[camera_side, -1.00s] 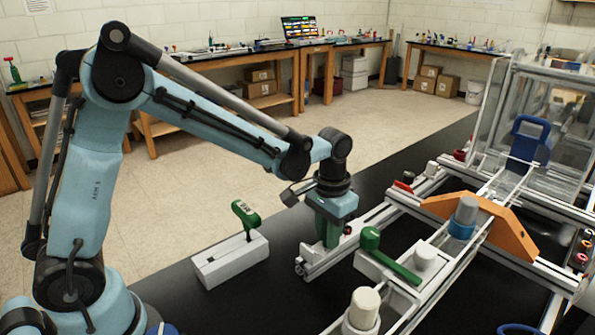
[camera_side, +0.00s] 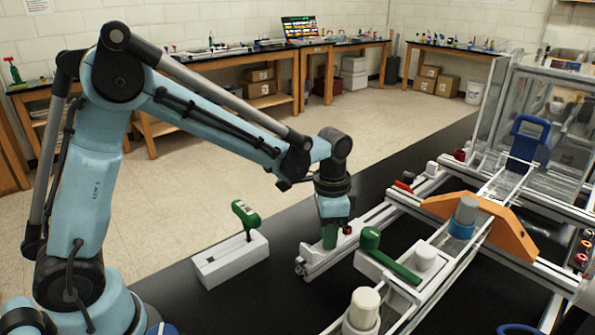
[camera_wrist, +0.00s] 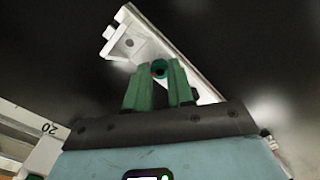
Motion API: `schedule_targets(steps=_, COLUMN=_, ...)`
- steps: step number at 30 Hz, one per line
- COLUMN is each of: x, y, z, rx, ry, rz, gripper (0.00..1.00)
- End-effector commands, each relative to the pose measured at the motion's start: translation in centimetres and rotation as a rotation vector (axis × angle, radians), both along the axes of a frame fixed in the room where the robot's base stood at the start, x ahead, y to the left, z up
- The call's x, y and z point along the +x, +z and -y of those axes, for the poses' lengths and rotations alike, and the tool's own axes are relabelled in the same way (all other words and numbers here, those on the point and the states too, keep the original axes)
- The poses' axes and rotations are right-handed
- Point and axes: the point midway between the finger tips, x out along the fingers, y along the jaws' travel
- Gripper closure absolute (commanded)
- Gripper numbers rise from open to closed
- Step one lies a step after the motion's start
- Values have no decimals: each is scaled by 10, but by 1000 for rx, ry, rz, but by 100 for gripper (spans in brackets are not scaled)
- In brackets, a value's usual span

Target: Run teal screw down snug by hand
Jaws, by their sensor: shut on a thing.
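The teal screw (camera_wrist: 158,68) shows in the wrist view as a small round teal head with a dark centre, at the tips of my green fingers. It sits over the end part of a light grey extrusion rail (camera_wrist: 192,76). My gripper (camera_wrist: 160,75) is shut on the screw head, one finger on each side. In the side view my gripper (camera_side: 330,238) points straight down at the near-left end of the rail (camera_side: 318,262). There the fingers hide the screw. I cannot tell how far the screw sits in the rail.
A green-handled key (camera_side: 246,216) stands in a white holder (camera_side: 232,262) left of my gripper. A green-handled tool (camera_side: 370,240) lies on a white block close on the right. An orange bracket (camera_side: 510,238) and more rails stand further right. Black bench top is clear behind the holder.

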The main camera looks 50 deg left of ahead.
Motion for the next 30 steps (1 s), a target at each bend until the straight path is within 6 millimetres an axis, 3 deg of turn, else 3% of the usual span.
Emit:
schedule_targets(steps=11, x=1, y=1, z=1, rx=-1, ry=-4, rz=2, gripper=100)
schedule_targets(steps=12, x=1, y=1, z=1, rx=-1, ry=-4, rz=2, gripper=74)
schedule_targets(steps=17, x=0, y=1, z=0, rx=-1, ry=-3, rz=1, gripper=51)
schedule_targets(steps=26, x=0, y=1, z=0, rx=0, ry=-3, rz=0, gripper=51)
schedule_targets(steps=30, x=0, y=11, z=0, rx=0, ry=-3, rz=0, gripper=51)
